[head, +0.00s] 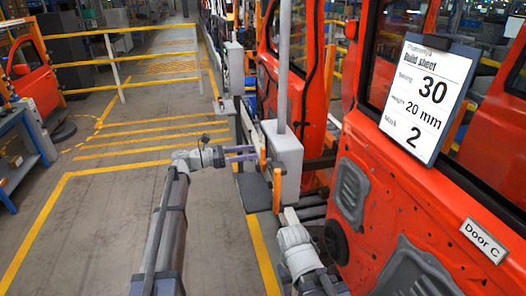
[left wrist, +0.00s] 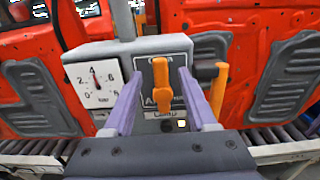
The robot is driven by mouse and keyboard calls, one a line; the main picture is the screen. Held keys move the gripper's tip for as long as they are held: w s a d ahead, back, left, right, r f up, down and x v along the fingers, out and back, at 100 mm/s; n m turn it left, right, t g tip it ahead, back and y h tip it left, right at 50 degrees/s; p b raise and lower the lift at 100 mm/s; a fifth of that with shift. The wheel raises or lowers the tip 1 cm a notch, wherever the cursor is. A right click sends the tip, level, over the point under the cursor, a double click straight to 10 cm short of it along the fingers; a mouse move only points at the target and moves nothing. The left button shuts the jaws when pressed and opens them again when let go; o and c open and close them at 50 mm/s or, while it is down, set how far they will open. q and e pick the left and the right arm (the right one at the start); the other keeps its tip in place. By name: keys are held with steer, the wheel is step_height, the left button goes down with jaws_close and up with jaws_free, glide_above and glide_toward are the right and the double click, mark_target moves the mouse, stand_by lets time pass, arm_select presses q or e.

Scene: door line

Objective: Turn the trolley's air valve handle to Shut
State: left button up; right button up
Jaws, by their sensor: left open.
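In the left wrist view an orange valve handle (left wrist: 161,88) stands upright on a dark panel (left wrist: 150,62) with small labels I cannot read. My left gripper (head: 256,153) is open, its purple fingers pointing at the box. In the left wrist view, the left gripper's fingers (left wrist: 160,78) lie on either side of the handle with gaps; contact is not visible. My right arm's wrist shows at the head view's bottom, but its finger state is unclear.
A pressure gauge (left wrist: 95,83) sits left of the panel, needle near upright. Another orange upright part (left wrist: 218,90) stands right of it. A build sheet (head: 428,92) hangs on the red door (head: 390,190).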

mark_target(263, 159)
arm_select(q)
steer(key=shift+x, duration=2.8)
jaws_close()
